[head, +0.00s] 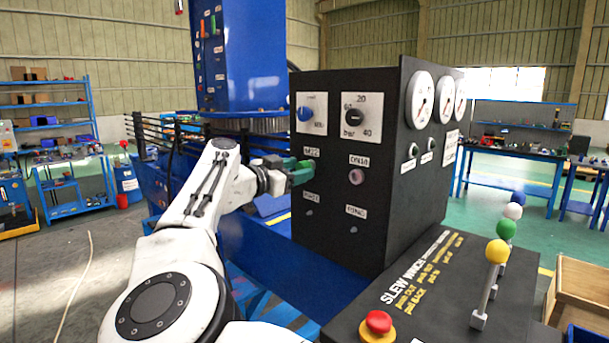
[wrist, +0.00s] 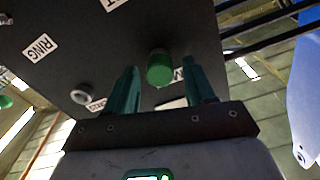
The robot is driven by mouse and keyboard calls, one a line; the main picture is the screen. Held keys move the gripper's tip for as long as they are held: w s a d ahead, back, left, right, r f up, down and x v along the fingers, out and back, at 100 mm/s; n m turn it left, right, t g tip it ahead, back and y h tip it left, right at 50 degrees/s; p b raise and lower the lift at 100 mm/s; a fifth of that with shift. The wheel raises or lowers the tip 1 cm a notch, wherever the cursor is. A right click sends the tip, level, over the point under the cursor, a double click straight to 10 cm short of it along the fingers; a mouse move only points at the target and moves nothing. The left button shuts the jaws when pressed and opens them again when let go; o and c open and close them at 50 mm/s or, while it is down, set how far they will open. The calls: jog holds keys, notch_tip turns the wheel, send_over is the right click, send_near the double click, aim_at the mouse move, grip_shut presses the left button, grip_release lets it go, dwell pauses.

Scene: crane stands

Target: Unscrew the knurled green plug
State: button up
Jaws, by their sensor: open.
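The knurled green plug (wrist: 159,68) sticks out of the dark panel in the wrist view, in line with the gap between my fingertips. My gripper (wrist: 160,78) is open, with one green finger on each side of the plug's line and no contact visible. How far the tips reach along the plug is hard to tell. In the head view my gripper (head: 303,172) is at the left part of the black panel's face (head: 330,240). There its green fingers cover the plug, so I cannot make it out.
A pinkish round fitting (head: 356,177) sits right of my gripper on the same panel. A blue knob (head: 305,114) and a black knob (head: 354,117) are above. A lever console with a red button (head: 378,322) stands at lower right. The blue crane column (head: 240,60) rises behind my arm.

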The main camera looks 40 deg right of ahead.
jog(key=m+b, duration=0.8)
jog(key=m, duration=0.8)
jog(key=m+b, duration=0.2)
jog(key=m, duration=0.3)
dwell(0.5)
